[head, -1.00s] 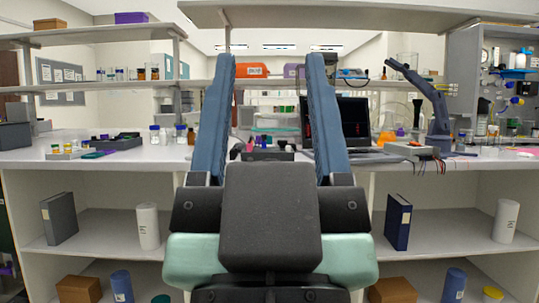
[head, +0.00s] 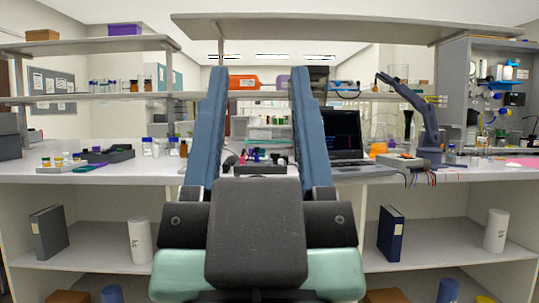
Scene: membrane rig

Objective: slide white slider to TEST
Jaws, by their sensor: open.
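My gripper (head: 258,76) fills the middle of the head view, seen from behind. Its two long blue fingers stand wide apart, with nothing seen between their tips. The bench and its items show through the gap, farther away. I cannot make out the white slider or a TEST mark. A panel (head: 455,85) with tubing and blue fittings stands at the far right; I cannot tell whether the slider is on it.
A white bench (head: 110,172) with open shelves below spans the view. On it are a laptop (head: 340,135), a grey arm-like device (head: 425,115) with wires, a black tray (head: 108,154) and small bottles. An overhead shelf (head: 320,27) runs above.

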